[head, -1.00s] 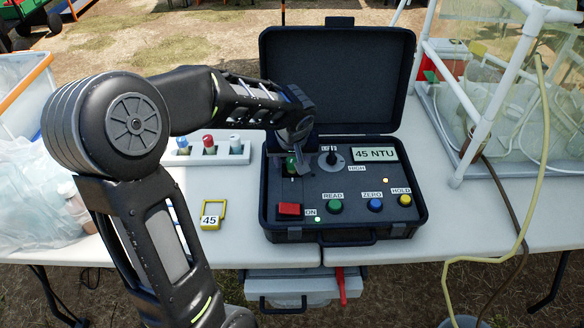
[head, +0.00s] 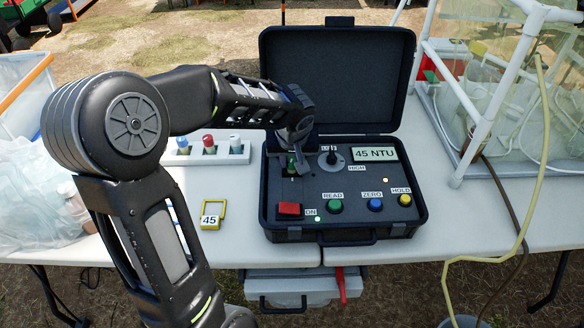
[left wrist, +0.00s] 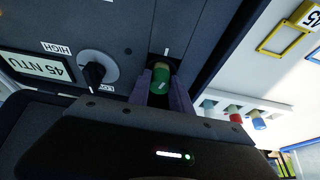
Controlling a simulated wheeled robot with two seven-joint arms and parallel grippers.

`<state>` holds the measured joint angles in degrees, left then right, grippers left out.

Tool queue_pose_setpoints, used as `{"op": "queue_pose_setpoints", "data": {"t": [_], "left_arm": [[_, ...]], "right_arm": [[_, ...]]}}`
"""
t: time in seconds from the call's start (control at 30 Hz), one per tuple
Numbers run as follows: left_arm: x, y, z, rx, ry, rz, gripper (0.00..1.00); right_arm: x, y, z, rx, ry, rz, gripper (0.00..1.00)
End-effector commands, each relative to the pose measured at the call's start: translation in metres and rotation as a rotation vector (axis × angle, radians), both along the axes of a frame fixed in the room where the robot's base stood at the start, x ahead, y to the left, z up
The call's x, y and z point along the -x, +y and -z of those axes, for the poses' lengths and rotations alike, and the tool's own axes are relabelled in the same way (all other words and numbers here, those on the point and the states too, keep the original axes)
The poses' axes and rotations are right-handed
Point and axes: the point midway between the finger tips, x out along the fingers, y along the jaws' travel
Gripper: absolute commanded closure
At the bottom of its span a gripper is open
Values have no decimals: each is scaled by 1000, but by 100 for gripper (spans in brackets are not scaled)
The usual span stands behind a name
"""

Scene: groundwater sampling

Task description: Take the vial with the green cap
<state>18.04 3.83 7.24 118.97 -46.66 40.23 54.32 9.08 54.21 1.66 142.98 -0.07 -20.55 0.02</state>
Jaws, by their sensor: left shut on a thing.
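The vial with the green cap (left wrist: 161,78) stands in the well at the left of the meter panel; only its green cap shows, and it is partly visible in the head view (head: 291,164). My left gripper (left wrist: 163,88) reaches down over the panel with a finger on each side of the cap, shut on it. The meter (head: 345,190) is in an open black case, and its display (head: 375,154) reads 45 NTU. My right gripper is in neither view.
A white rack (head: 232,157) with several capped vials stands left of the case. A yellow tag (head: 213,214) marked 45 lies in front of it. The raised case lid (head: 338,75) stands behind my gripper. A white pipe frame (head: 480,130) stands at the right.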

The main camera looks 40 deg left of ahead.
Motion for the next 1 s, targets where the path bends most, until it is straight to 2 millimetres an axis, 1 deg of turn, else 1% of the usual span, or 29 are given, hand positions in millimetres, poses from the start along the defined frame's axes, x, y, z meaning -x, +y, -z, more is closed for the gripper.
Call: {"op": "queue_pose_setpoints", "data": {"t": [0.07,0.47,0.63,0.77,0.87,1.0], "left_arm": [[0,0,0,0,0,0,100],[0,0,0,0,0,0,100],[0,0,-5,-1,-1,0,100],[-1,0,-14,-1,-3,-1,100],[-1,0,-26,-1,-5,0,100],[-1,1,-48,-2,-5,-1,100]], "right_arm": [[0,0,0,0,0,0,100],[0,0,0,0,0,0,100],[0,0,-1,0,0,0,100],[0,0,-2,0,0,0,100],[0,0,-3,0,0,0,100],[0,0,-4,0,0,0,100]]}}
